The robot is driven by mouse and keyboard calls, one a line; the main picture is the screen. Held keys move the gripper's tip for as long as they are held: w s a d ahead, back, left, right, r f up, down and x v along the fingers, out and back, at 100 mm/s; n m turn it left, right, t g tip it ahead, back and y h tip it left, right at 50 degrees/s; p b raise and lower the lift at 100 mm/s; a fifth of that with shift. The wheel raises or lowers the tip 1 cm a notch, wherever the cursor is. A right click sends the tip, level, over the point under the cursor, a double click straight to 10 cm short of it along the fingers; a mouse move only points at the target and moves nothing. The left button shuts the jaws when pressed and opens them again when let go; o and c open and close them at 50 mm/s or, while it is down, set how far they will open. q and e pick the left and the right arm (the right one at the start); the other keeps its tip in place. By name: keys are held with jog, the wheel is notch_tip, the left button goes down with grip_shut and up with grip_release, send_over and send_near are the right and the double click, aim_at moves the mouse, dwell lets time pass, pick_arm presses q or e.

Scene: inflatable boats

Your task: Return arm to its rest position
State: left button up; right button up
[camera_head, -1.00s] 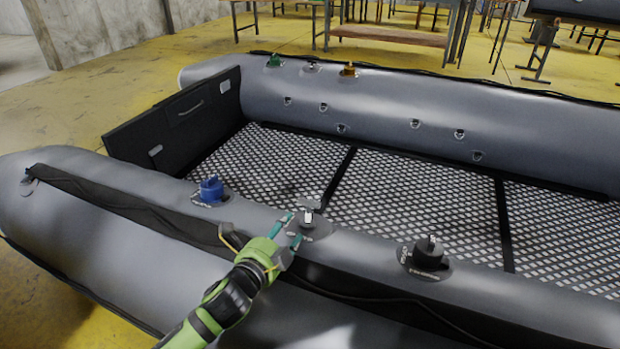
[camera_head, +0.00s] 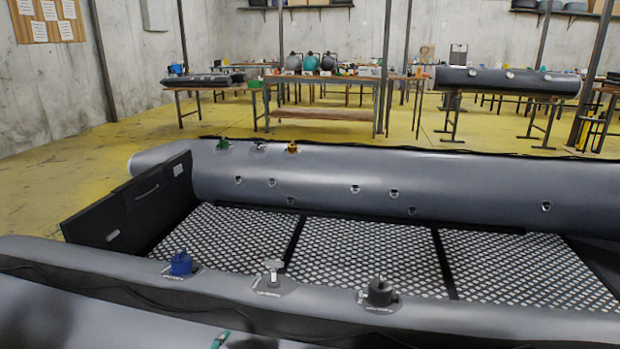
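Only a small teal fingertip of my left gripper (camera_head: 220,340) shows at the bottom edge, over the near tube of the grey inflatable boat (camera_head: 330,182). The rest of that gripper and its arm are out of view, so its opening is hidden. The fingertip is apart from the valves on the near tube. These are a blue-capped valve (camera_head: 181,263), a grey valve piece (camera_head: 273,272) and a black valve piece (camera_head: 380,292). My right gripper is not in view.
The far tube carries a green valve piece (camera_head: 224,144) and an orange one (camera_head: 292,148). A black transom board (camera_head: 130,203) stands at the boat's left end. Worktables (camera_head: 320,112) stand behind, with yellow floor (camera_head: 70,165) clear at the left.

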pick_arm(q)
jog(key=s+a+f+n+g+y+p, duration=0.1)
jog(key=s+a+f+n+g+p, duration=0.25)
jog(key=s+f+p, duration=0.4)
jog(key=s+a+f+n+g+y+p, duration=0.1)
jog(key=s+a+f+n+g+p, duration=0.15)
jog(key=s+f+n+p, duration=0.4)
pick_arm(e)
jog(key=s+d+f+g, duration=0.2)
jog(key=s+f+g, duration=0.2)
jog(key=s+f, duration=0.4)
pick_arm(q)
jog(key=s+d+f+n+g+p, duration=0.1)
jog(key=s+n+g+p, duration=0.2)
jog(key=s, duration=1.4)
jog(key=s+d+f+n+g+p, duration=0.1)
jog(key=s+g+p, duration=0.3)
jog(key=s, duration=1.3)
jog(key=f+n+p, duration=0.1)
jog(key=p, duration=0.3)
jog(key=shift+n, duration=0.4)
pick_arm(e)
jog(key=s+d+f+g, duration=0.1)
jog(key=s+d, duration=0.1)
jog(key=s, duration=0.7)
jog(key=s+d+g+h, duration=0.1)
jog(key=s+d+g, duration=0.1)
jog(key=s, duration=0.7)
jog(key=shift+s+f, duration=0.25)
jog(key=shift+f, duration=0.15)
